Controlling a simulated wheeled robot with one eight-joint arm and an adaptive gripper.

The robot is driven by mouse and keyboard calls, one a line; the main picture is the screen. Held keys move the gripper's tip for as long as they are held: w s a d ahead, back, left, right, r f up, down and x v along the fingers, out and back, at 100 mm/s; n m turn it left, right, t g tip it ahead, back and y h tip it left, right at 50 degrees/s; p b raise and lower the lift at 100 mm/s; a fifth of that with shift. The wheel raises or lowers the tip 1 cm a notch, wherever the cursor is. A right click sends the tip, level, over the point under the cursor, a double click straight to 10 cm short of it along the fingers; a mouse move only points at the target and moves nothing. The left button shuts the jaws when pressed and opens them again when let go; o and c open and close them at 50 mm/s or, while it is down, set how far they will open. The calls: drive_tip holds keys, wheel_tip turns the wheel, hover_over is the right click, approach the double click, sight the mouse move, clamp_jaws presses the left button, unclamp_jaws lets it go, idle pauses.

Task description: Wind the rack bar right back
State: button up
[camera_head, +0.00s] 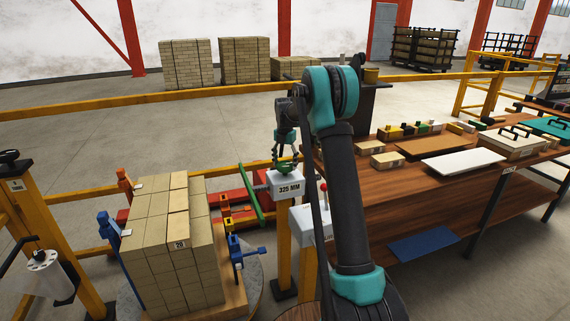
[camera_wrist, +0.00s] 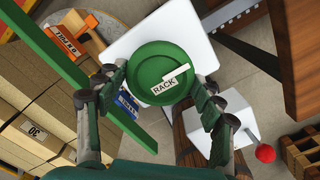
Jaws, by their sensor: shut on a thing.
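A round green knob (camera_wrist: 160,88) labelled RACK sits on a white box marked 325 MM (camera_head: 289,188). My gripper (camera_head: 285,162) points down at it from above. In the wrist view, my gripper (camera_wrist: 161,86) has its fingers on opposite sides of the knob and is shut on it. A long green bar (camera_head: 250,194) lies to the left of the box, beside the brick stack; it also crosses the left of the wrist view (camera_wrist: 85,82). A dark toothed strip (camera_wrist: 238,17) shows beyond the box at the upper right of the wrist view.
A stack of tan bricks (camera_head: 170,245) stands on the left, with blue and orange clamps around it. A white box with a red-knobbed lever (camera_head: 323,187) stands close on the right. A wooden workbench (camera_head: 400,205) with blocks and boards fills the right.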

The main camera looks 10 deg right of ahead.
sight(285, 164)
idle(0.4)
drive_tip(key=o, duration=1.2)
drive_tip(key=shift+c, duration=0.2)
wheel_tip(285, 164, up, 12)
